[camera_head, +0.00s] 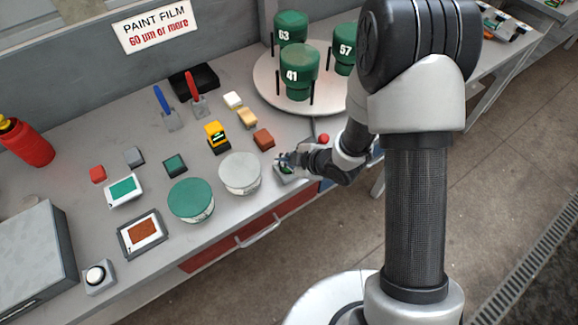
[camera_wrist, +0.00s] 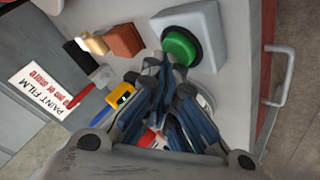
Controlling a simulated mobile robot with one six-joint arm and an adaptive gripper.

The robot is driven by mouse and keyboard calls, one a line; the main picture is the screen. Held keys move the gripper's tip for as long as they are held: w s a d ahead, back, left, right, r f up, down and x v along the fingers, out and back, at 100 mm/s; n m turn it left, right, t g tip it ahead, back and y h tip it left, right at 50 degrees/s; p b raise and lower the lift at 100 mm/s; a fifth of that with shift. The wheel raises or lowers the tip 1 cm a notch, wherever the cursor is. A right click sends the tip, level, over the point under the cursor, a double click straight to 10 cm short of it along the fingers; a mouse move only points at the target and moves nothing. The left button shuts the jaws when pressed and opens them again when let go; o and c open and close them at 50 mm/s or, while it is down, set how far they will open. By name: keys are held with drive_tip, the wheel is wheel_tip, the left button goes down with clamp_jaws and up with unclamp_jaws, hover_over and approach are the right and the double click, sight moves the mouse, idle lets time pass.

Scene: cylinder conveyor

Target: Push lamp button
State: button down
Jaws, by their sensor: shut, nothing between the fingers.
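A round green push button in a black ring (camera_wrist: 178,46) sits on a light grey box (camera_wrist: 207,22) near the bench's front edge. In the head view the box (camera_head: 285,176) is partly hidden by my gripper (camera_head: 284,160). In the wrist view my gripper (camera_wrist: 160,62) is shut and empty, with its tips beside the button's lower left rim. I cannot tell whether they touch it. A second box with a white button (camera_head: 95,275) stands at the bench's front left, far from my gripper. No lamp is clearly visible.
A white-lidded tin (camera_head: 240,172) and a green-lidded tin (camera_head: 190,199) stand left of my gripper. A brown block (camera_head: 263,139) and yellow device (camera_head: 215,136) lie behind. A turntable (camera_head: 268,84) carries green cylinders. A drawer handle (camera_head: 262,233) juts out in front.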

drive_tip(key=shift+f, duration=0.15)
drive_tip(key=shift+r+p, duration=0.6)
drive_tip(key=shift+r, duration=0.35)
drive_tip(key=shift+r, duration=0.15)
wheel_tip(320, 180, up, 6)
drive_tip(key=p, duration=0.4)
drive_tip(key=shift+p, duration=0.3)
